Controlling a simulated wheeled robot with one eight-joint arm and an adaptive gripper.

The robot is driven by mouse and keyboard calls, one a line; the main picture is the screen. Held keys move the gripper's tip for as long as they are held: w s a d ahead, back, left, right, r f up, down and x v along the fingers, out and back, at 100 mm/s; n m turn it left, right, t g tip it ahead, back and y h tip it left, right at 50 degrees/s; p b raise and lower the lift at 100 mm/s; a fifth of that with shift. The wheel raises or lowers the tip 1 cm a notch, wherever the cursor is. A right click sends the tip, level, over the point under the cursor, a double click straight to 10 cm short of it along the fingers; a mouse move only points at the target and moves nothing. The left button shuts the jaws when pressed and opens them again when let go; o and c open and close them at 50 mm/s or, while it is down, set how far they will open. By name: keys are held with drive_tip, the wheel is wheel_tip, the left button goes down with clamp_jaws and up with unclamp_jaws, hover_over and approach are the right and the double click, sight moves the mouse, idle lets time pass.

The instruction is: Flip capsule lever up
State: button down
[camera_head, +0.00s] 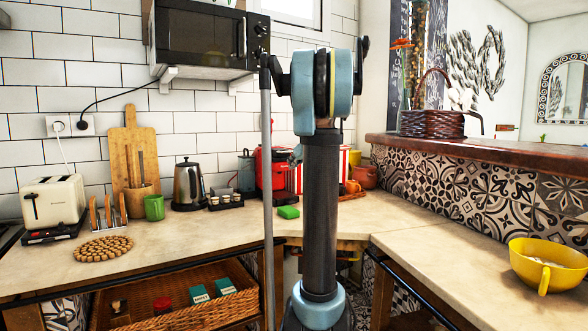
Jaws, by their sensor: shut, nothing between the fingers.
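A red machine (264,170), probably the capsule machine, stands on the counter against the tiled wall. It is left of my raised arm, and a thin vertical pole of mine crosses in front of it. Its lever is too small and too covered for me to tell its position. My arm's column and blue joint fill the middle of the view. A small blue part of my arm shows close to the machine's right side. My gripper's fingers cannot be made out; they are hidden behind the arm.
A kettle (188,185), green cup (154,207) and toaster (54,201) stand left on the counter (200,240). A microwave (200,38) hangs above. A yellow bowl (548,265) sits on the right counter, which has free room.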

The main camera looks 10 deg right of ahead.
drive_tip(key=shift+w+r, duration=0.25)
drive_tip(key=shift+r, duration=0.8)
